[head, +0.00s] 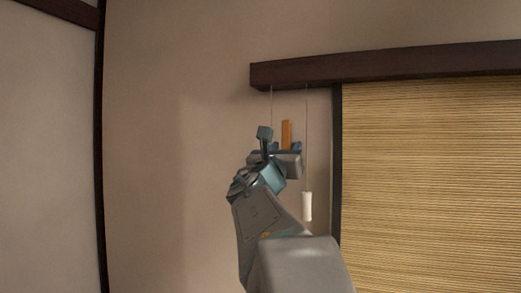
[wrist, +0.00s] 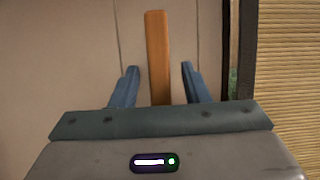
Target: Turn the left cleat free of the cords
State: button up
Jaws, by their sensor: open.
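The cleat (head: 286,134) is an orange-brown upright bar on the wall, left of the blind. In the wrist view the cleat (wrist: 157,55) stands upright between my two blue fingers, with wall showing on both sides of it. My gripper (head: 285,147) is open around the cleat's lower part; contact cannot be told. Two thin cords hang from the dark rail, a left cord (head: 272,105) and a right cord (head: 307,130), one on each side of the cleat. My gripper and arm hide the cleat's lower end and the left cord's lower part.
A white pull (head: 307,206) hangs on the right cord, close to my arm. A dark rail (head: 400,66) runs above a bamboo blind (head: 430,180) with a dark side post (head: 337,160). The plain wall (head: 180,150) to the left is clear.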

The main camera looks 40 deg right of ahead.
jog(key=b+v, duration=0.2)
jog(key=v, duration=1)
jog(key=shift+a, duration=0.15)
jog(key=shift+s+f, duration=0.1)
jog(key=shift+f, duration=0.05)
jog(key=a+f+m+g+y+p, duration=0.25)
jog(key=f+m+y, duration=0.3)
jog(key=f, duration=0.65)
jog(key=a+f+m+g+y+p, duration=0.1)
jog(key=a+f+m+g+y, duration=0.2)
jog(key=f+m, duration=0.65)
jog(key=s+a+f+m+g+y+p, duration=0.1)
jog(key=s+a+f+m+y, duration=0.2)
jog(key=a+f, duration=0.6)
jog(key=s+a+f+m+g+y+p, duration=0.1)
jog(key=s+a+f+m+y, duration=0.2)
jog(key=a+f+m+y, duration=0.3)
jog(key=a+f+y, duration=0.2)
jog(key=a+f, duration=0.1)
jog(key=a, duration=0.1)
jog(key=shift+s, duration=0.3)
